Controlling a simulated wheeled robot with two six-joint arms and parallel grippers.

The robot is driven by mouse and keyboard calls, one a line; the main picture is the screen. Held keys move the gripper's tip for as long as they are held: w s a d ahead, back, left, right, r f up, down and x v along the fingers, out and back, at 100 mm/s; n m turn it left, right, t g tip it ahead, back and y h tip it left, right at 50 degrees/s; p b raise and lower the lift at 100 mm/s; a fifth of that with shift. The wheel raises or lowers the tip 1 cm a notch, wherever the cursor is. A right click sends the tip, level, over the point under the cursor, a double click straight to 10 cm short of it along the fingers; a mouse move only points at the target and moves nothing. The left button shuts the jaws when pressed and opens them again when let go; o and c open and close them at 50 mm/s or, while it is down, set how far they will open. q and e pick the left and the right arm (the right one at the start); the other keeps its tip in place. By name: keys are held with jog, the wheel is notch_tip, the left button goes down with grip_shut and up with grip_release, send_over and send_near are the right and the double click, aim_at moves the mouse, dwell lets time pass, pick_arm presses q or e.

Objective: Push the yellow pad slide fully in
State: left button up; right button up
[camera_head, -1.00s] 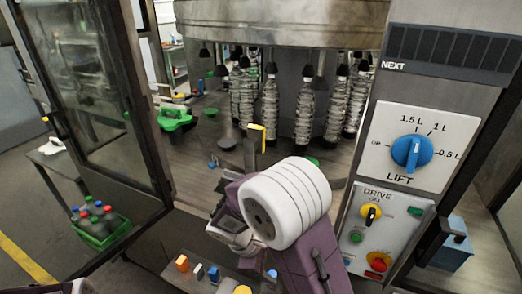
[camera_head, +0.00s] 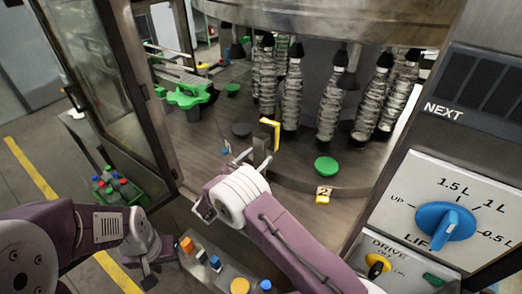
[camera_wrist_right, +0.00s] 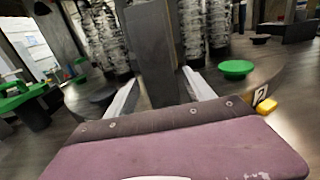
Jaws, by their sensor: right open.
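A yellow bracket-shaped piece (camera_head: 271,132) sits at the top of a dark upright post (camera_head: 260,150) on the machine deck. A smaller yellow block (camera_head: 322,199) beside a "2" label lies at the deck's front edge; it also shows in the right wrist view (camera_wrist_right: 267,106). I cannot tell for certain which is the pad slide. My right gripper (camera_head: 254,161) is open at the post; in the right wrist view its fingers (camera_wrist_right: 160,78) point toward the grey post, one on each side. Contact is unclear. My left gripper (camera_head: 150,276) is low at the left, its jaws unclear.
Wrapped bottles (camera_head: 330,105) hang around the carousel behind the post. A green disc (camera_head: 326,164) and a green star wheel (camera_head: 186,96) sit on the deck. The control panel (camera_head: 440,215) stands at the right. An open glass door (camera_head: 95,90) is at the left.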

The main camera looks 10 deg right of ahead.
jog(key=shift+w+d+r, duration=0.1)
jog(key=shift+w+d, duration=0.4)
jog(key=shift+w, duration=0.1)
jog(key=shift+d, duration=0.1)
grip_shut()
jog(key=shift+b+x, duration=0.75)
jog(key=shift+x, duration=0.5)
jog(key=shift+r, duration=0.1)
jog(key=shift+c, duration=0.3)
grip_release()
jog(key=shift+o, duration=0.3)
jog(key=shift+w+d, duration=0.1)
jog(key=shift+d, duration=0.05)
